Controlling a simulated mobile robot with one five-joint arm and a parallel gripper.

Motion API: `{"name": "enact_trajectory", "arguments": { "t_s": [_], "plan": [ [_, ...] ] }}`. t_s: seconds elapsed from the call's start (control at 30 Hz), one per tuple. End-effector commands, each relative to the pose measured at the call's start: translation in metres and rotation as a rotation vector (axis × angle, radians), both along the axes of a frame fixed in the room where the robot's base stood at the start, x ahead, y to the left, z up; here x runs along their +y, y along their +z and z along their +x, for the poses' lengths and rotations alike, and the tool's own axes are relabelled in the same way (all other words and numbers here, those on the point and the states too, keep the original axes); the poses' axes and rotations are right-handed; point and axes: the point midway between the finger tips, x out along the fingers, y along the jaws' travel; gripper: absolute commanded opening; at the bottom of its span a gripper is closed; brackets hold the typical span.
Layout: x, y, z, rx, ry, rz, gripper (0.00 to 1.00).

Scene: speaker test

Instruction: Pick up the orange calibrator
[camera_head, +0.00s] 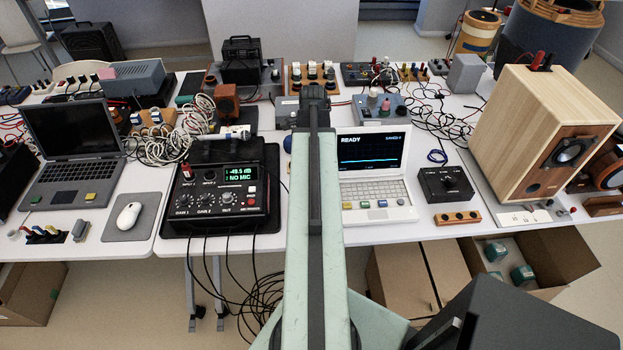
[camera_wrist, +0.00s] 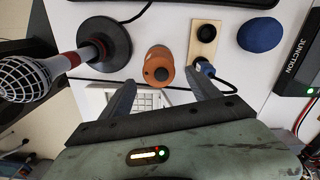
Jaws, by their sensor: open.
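The orange calibrator (camera_wrist: 158,68) shows in the wrist view as a short orange cylinder with a dark round spot on its near face. It stands on the white table top. My gripper (camera_wrist: 159,80) is open, with one grey finger to the left and one to the right of the calibrator's near end. The calibrator lies between and just beyond the fingertips, and I cannot tell whether either finger touches it. In the head view my own arm covers the middle of the table, and I cannot make out the calibrator or the fingers there.
In the wrist view a microphone (camera_wrist: 40,78) on a round dark base is left. A wooden plate with black knob (camera_wrist: 206,33), a blue ball (camera_wrist: 258,35) and a black junction box (camera_wrist: 298,55) are right. A white laptop (camera_head: 375,215) is right of my arm in the head view.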

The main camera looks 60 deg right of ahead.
Motion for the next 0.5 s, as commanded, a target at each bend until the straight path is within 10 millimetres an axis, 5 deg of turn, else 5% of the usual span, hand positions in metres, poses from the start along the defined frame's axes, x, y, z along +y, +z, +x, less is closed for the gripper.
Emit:
{"name": "enact_trajectory", "arguments": {
  "t_s": [0.37,0.5],
  "plan": [
    [0.005,-0.050,0.005,0.000,0.002,0.000,0.71],
    [0.005,-0.052,0.005,0.000,0.003,0.000,0.71]
  ]
}}
